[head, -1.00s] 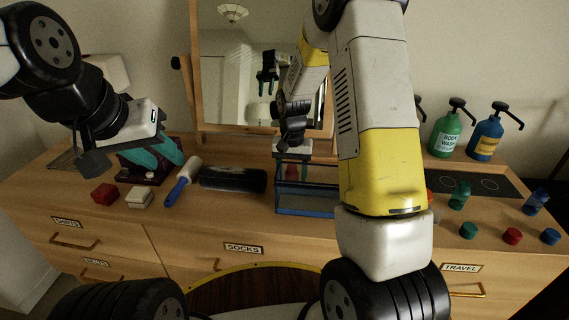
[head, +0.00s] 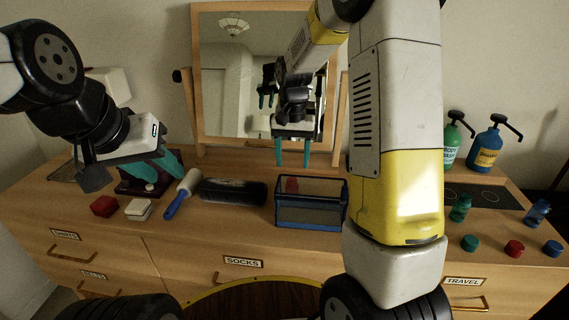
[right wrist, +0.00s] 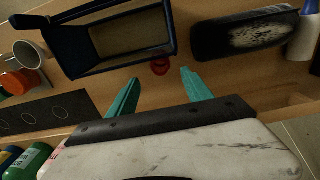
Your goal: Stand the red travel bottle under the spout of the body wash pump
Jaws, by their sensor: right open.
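The red travel bottle (head: 291,185) shows through the clear walls of the blue-edged box, standing behind it. From above, in the right wrist view, it is a small red ring (right wrist: 160,67) beside the box. My right gripper (head: 293,163) is open and empty above and behind the box, its teal fingers pointing down. The bottle shows beyond the gap between its fingertips (right wrist: 160,82). The green body wash pump (head: 452,148) stands at the back right, partly hidden by my right arm. My left gripper (head: 160,170) is over the left side; its opening is unclear.
The clear box (head: 311,226) stands in front of the bottle. A blue pump (head: 487,147), a dark tray (head: 508,200), small green (head: 460,208) and blue bottles (head: 538,211) and several caps are on the right. A mirror (head: 235,75) stands behind; a black case (head: 233,191) lies left.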

